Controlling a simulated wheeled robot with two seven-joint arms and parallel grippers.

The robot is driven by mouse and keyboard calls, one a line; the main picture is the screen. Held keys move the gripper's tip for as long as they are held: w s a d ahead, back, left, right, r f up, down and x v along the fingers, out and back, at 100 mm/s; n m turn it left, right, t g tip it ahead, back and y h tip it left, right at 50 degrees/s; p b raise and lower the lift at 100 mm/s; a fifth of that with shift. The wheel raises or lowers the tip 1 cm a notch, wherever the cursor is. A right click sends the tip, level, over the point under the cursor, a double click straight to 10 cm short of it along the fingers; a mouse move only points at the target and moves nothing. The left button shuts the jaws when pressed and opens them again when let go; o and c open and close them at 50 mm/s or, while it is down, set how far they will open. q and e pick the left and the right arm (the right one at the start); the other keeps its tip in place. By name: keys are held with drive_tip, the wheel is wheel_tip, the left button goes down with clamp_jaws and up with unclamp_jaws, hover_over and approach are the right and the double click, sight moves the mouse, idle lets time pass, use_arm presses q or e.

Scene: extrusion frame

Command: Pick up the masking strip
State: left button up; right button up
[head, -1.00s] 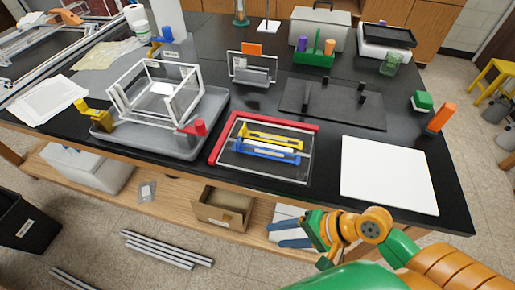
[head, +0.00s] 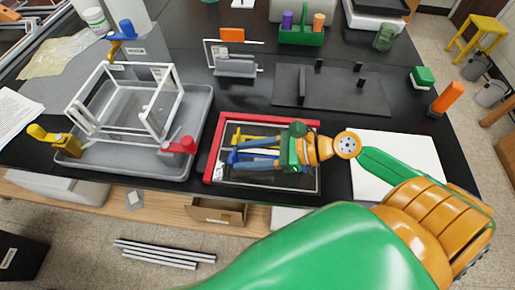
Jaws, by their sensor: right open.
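A red-edged tray (head: 213,153) on the black bench holds a yellow bar-shaped piece (head: 240,137), a blue one (head: 233,158) and a pale, thin strip between them, likely the masking strip. My right gripper (head: 240,155) is over this tray, its two blue-grey fingers apart and pointing left, one above the other in the picture. The fingers and hand cover much of the pieces. I cannot tell whether the fingers touch anything. My left gripper is not in view.
A grey tray (head: 195,128) with a white extrusion frame (head: 150,72) and coloured clamps stands to the left. A dark plate with pegs (head: 345,95) lies behind, and a white board (head: 375,160) lies partly under my right arm. A green caddy (head: 300,37) stands at the back.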

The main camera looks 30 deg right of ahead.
sight(235, 154)
drive_tip(key=shift+w+a+f, duration=0.35)
drive_tip(key=shift+w+a, duration=0.1)
drive_tip(key=shift+w, duration=0.15)
drive_tip(key=shift+w+a+f, duration=0.35)
drive_tip(key=shift+w+a, duration=0.05)
drive_tip(key=shift+w, duration=0.15)
drive_tip(key=shift+w+a+f, duration=0.1)
drive_tip(key=shift+w+a, duration=0.15)
drive_tip(key=shift+a, duration=0.1)
drive_tip(key=shift+c, duration=0.2)
drive_tip(key=shift+s, duration=0.25)
drive_tip(key=c, duration=0.7)
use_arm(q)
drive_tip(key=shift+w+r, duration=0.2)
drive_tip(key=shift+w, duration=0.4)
use_arm(e)
clamp_jaws()
drive_tip(key=shift+d, duration=0.1)
